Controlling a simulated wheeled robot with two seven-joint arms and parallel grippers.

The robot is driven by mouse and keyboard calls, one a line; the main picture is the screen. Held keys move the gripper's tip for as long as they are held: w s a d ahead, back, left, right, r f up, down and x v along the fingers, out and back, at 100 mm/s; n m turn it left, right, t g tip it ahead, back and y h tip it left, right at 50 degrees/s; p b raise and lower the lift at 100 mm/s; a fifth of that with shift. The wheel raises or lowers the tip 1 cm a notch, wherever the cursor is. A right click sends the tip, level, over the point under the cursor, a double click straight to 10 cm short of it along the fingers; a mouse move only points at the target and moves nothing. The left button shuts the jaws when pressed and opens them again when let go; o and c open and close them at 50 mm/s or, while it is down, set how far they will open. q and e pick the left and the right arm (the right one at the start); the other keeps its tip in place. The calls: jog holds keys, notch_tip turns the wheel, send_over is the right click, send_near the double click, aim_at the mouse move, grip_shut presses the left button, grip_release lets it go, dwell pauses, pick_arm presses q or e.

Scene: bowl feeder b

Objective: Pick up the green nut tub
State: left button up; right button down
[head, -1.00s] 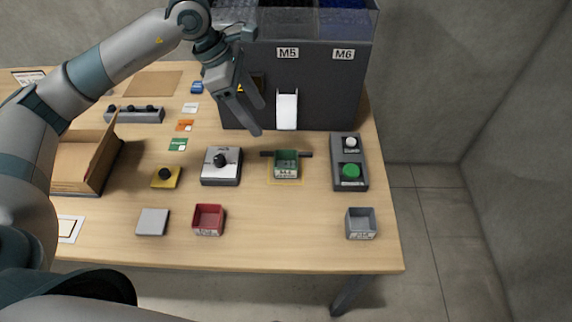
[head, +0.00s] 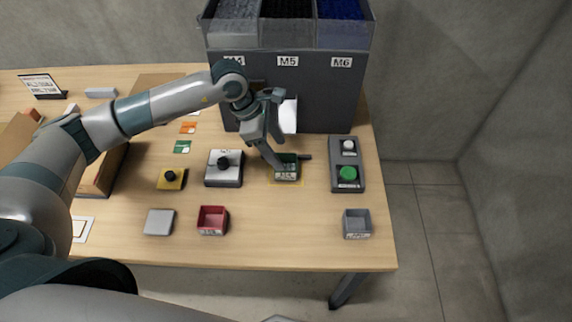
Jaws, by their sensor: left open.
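The green nut tub (head: 287,174) stands upright on a yellow-outlined square on the table, in front of the dark feeder. It has a label on its front and a dark handle bar sticking out at its right. My left gripper (head: 277,154) is open and reaches down from behind and left of the tub. Its fingers overlap the tub's left and back rim in the picture. I cannot tell whether they touch it. The tub's left handle bar is hidden behind the fingers. My right gripper is not in view.
The feeder (head: 310,90) with M5 and M6 labels rises behind the tub. A black-knob box (head: 224,168) stands to the left and a green-button box (head: 347,165) to the right. A red tub (head: 212,221) and a grey tub (head: 357,224) stand nearer the front edge.

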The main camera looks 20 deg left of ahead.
aim_at(283, 160)
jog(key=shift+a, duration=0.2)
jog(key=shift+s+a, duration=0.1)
pick_arm(q)
jog(key=shift+f, duration=0.15)
jog(key=shift+d+f+p, duration=0.3)
jog(key=shift+f+p, duration=0.3)
jog(key=shift+p, duration=0.3)
jog(key=shift+p+x, duration=0.6)
jog(key=shift+x, duration=1.25)
jog(key=shift+a, duration=0.1)
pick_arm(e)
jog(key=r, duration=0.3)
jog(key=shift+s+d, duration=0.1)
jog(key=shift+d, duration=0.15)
pick_arm(q)
jog(key=shift+c, duration=0.3)
